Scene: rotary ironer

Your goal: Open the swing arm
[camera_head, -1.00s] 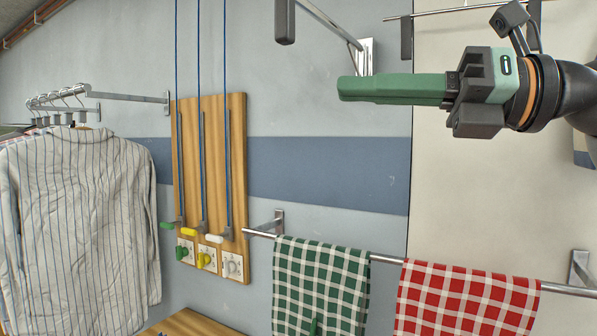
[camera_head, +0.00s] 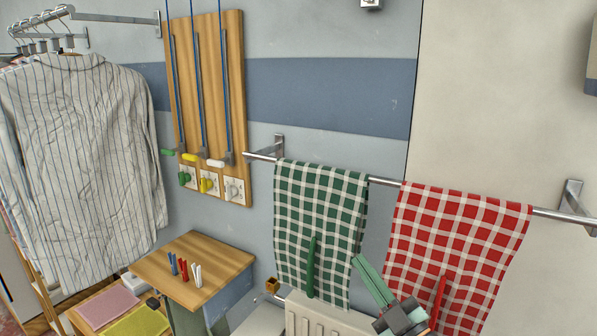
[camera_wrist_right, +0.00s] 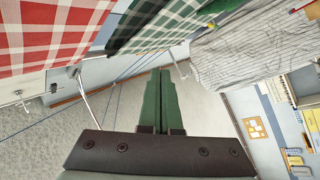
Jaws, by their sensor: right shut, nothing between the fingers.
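No part is plainly marked as the swing arm. A green upright handle-like bar (camera_head: 312,266) stands in front of the green checked towel (camera_head: 320,190). A red one (camera_head: 438,300) stands in front of the red checked towel (camera_head: 455,235). What they are fixed to below is hidden or out of frame. My right gripper (camera_head: 358,262) has green fingers, shut and empty, pointing up-left between the two bars, apart from the green one. In the right wrist view its fingers (camera_wrist_right: 158,75) lie together with nothing between them. My left gripper is not in view.
The towels hang on a metal wall rail (camera_head: 385,181). A white ribbed panel (camera_head: 320,318) is below the green towel. A wooden side table (camera_head: 205,255) with small pegs and a striped shirt (camera_head: 85,150) on a rack are left. A wooden board (camera_head: 215,80) with cords is on the wall.

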